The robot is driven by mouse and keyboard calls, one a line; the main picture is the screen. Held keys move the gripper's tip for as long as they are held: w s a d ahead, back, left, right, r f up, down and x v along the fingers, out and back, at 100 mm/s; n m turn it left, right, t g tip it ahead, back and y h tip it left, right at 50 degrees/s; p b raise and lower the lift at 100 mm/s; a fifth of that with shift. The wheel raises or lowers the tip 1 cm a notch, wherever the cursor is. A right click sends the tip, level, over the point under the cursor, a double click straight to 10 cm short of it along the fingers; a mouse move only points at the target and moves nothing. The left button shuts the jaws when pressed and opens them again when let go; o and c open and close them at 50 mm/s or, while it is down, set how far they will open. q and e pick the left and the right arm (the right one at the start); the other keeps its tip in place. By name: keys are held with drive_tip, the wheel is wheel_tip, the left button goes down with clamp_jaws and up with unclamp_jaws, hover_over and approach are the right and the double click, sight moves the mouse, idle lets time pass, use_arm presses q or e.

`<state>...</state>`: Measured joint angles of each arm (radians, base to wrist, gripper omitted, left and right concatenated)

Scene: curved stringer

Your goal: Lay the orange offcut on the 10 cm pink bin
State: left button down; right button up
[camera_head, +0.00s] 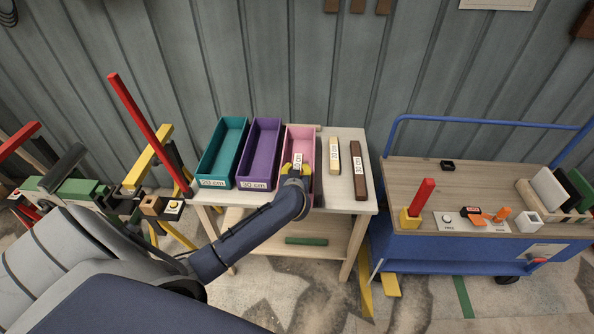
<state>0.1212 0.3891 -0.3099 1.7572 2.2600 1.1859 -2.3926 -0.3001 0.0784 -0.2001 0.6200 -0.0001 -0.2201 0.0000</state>
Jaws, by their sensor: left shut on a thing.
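The pink bin (306,131) stands on the wooden table, the rightmost of a row of bins. My left gripper (297,168) is over its near end, shut on a small piece with a pale upright label that seems to read 10 cm (298,160). I take this piece for the orange offcut; only yellow-orange bits show around the jaws. The gripper hides most of it and the bin's front. I cannot tell whether the piece touches the bin. My right gripper is not in view.
A teal bin (216,148) and a purple bin (261,147) stand to the left. A cream 20 cm block (334,156) and a brown 30 cm block (359,172) lie to the right. A blue cart (420,250) with small items stands farther right. Red and yellow bars rise at left.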

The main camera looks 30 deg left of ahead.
use_arm(q)
drive_tip(key=shift+f, duration=0.6)
drive_tip(key=c, duration=1.4)
unclamp_jaws()
drive_tip(key=shift+s, duration=0.1)
drive_tip(key=shift+c, duration=0.2)
drive_tip(key=o, duration=0.4)
drive_tip(key=shift+f, duration=0.25)
drive_tip(key=shift+c, duration=0.2)
drive_tip(key=shift+d+r, duration=0.1)
drive_tip(key=shift+r, duration=0.1)
drive_tip(key=v, duration=0.6)
drive_tip(key=r+v, duration=0.1)
drive_tip(key=v, duration=0.5)
drive_tip(key=shift+r, duration=0.25)
